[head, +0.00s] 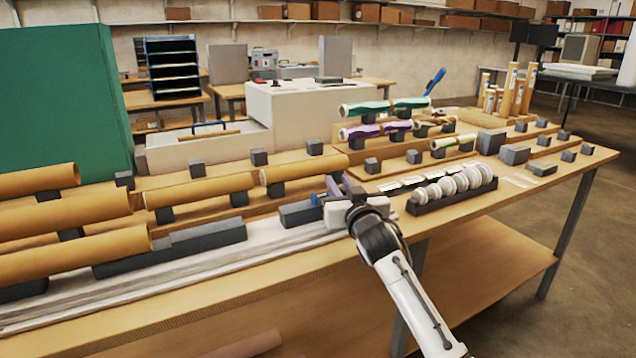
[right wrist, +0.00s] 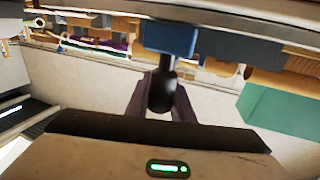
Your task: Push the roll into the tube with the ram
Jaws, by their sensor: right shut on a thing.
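My right gripper (head: 334,192) is at the right end of the pale rail (head: 190,274) along the table's front. In the right wrist view, its fingers (right wrist: 162,100) are shut on a dark knob (right wrist: 163,92) below a blue block (right wrist: 170,37). This appears to be the ram's handle; the blue part also shows small in the head view (head: 316,199), left of the fingers. Brown cardboard tubes (head: 75,248) lie on dark blocks at left. Long dark grey blocks (head: 208,236) stand along the rail. Rolls with green (head: 370,108) and purple (head: 362,131) wrap lie behind. My left gripper is out of view.
A dark rack of white discs (head: 452,188) stands just right of my right gripper. Small grey blocks (head: 515,154) and upright tubes (head: 510,88) fill the table's right end. A green panel (head: 65,105) rises behind the left tubes. The table's front edge is clear.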

